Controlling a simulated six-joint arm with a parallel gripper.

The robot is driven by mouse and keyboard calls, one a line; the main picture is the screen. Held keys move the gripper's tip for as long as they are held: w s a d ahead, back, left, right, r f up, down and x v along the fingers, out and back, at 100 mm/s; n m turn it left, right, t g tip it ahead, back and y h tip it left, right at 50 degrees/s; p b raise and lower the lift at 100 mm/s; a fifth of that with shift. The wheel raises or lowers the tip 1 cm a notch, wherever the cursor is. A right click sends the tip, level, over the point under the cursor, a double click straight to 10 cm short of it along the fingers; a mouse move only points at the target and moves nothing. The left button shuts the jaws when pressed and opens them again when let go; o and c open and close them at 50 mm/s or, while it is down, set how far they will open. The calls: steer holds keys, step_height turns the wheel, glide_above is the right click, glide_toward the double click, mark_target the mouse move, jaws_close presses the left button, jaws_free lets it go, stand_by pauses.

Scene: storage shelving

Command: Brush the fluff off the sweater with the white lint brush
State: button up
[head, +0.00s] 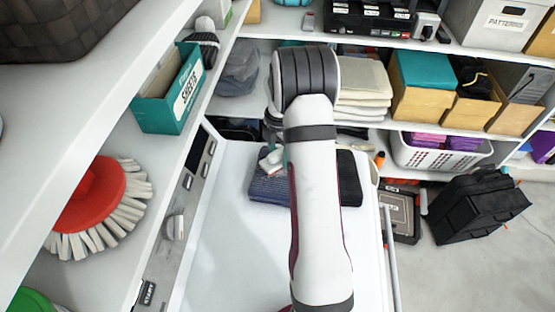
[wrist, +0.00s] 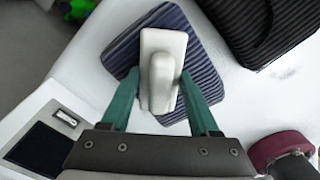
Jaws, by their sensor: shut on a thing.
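The sweater is a folded, ribbed dark-blue garment (wrist: 118,48) on the white surface; it also shows left of my arm in the head view (head: 268,189). My gripper (wrist: 160,82) has its two teal fingers shut on the handle of the white lint brush (wrist: 176,42). The brush is over the middle of the sweater, its flat head facing down. It shows partly beside my arm in the head view (head: 272,163). I cannot tell whether the brush touches the cloth. No fluff can be made out. My arm hides part of the scene in the head view.
A dark ribbed folded item (wrist: 232,32) lies right of the sweater. The white work surface (head: 235,240) is clear in front. Shelving on the left holds a teal SHEETS box (head: 160,112) and a red round brush (head: 92,195). A white basket (head: 410,156) is at the right.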

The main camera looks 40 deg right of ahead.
mark_target(275, 169)
steer(key=shift+w+d, duration=1)
steer(key=shift+d, duration=0.1)
steer(key=shift+s+a, duration=2.35)
steer(key=shift+a, duration=0.6)
steer(key=shift+w+d, duration=1.25)
steer(key=shift+d, duration=0.2)
steer(key=shift+w+d, duration=1.25)
steer(key=shift+d, duration=0.15)
steer(key=shift+s+a, duration=2.35)
steer(key=shift+a, duration=0.3)
steer(key=shift+s+a+r, duration=0.1)
steer(key=shift+s+a, duration=0.05)
steer(key=shift+a, duration=0.05)
step_height(275, 169, up, 8)
